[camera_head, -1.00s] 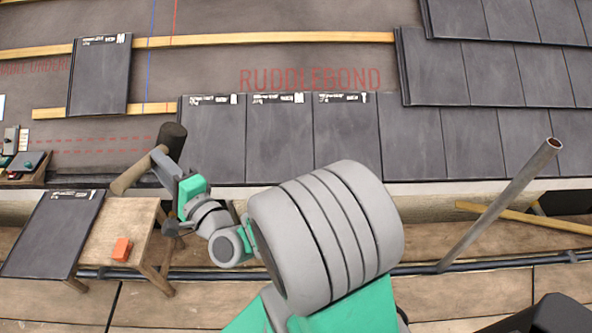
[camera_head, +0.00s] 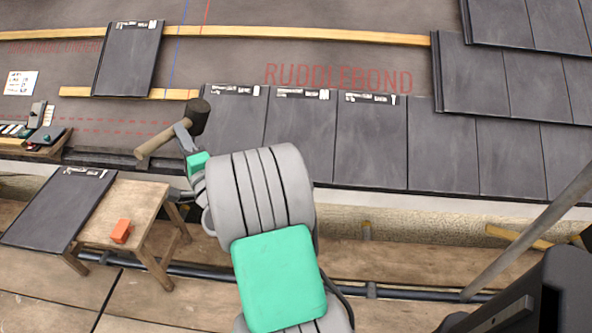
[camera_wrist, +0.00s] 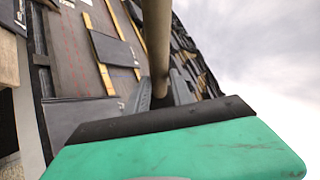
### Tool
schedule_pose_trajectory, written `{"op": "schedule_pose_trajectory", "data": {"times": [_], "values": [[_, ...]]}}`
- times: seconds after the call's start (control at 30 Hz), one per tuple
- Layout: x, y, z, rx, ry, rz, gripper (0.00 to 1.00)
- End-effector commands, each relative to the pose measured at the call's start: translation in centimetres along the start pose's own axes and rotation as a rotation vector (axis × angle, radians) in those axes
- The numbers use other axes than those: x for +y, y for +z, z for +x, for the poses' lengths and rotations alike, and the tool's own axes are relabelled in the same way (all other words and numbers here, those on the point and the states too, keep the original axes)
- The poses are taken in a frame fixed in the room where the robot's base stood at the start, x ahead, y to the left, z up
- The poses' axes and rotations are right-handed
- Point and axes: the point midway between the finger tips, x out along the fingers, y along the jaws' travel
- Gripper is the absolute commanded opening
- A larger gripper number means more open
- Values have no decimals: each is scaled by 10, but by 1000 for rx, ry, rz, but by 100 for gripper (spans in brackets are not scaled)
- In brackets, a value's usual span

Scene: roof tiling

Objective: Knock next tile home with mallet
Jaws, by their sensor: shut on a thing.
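My gripper (camera_head: 182,137) is shut on the wooden handle of the mallet (camera_head: 155,141). The mallet's dark head (camera_head: 197,117) points up and right, overlapping the left edge of the leftmost laid tile (camera_head: 234,128) in the picture. I cannot tell whether they touch. More laid dark tiles (camera_head: 302,130) continue to the right. A single tile (camera_head: 128,58) lies apart, higher up at the left, across two battens. In the wrist view the handle (camera_wrist: 157,40) runs up between my fingers (camera_wrist: 160,92), and the mallet's head is not clearly seen.
A wooden bench (camera_head: 147,200) at lower left carries an orange block (camera_head: 121,231) beside a spare tile (camera_head: 55,212). A tool tray (camera_head: 35,140) sits at the left edge. A grey pole (camera_head: 530,235) slants at the right. Bare underlay (camera_head: 110,127) lies left of the laid row.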

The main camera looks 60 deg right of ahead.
Motion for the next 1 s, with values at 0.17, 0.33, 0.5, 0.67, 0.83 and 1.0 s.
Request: {"op": "schedule_pose_trajectory", "data": {"times": [0.17, 0.33, 0.5, 0.67, 0.83, 1.0], "values": [[66, -111, 2, 171, -58, -120, 0], [109, -211, -12, 324, -99, -233, 0], [147, -303, -43, 469, -129, -340, 0], [165, -361, -70, 564, -144, -414, 0], [169, -384, -82, 603, -150, -445, 0], [178, -389, -81, 604, -148, -447, 0]]}}
